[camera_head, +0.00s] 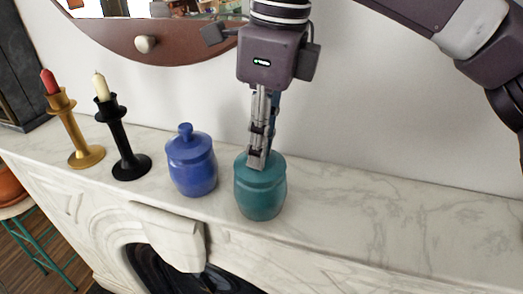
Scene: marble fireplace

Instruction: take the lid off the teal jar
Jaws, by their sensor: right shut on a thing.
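The teal jar (260,197) stands upright on the white marble mantel, right of the blue jar. Its lid (266,173) sits on top of the jar, with no clear gap between them. My right gripper (258,160) comes down from above and is shut at the top of the lid. The fingers hide the lid's knob, so the exact grip on it is hidden. My left gripper is not in view.
A blue lidded jar (192,163) stands close on the left. Further left are a black candlestick (122,140) with a cream candle and a gold candlestick (74,130) with a red candle. The mantel (390,225) is clear to the right. A round mirror frame (190,48) hangs behind.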

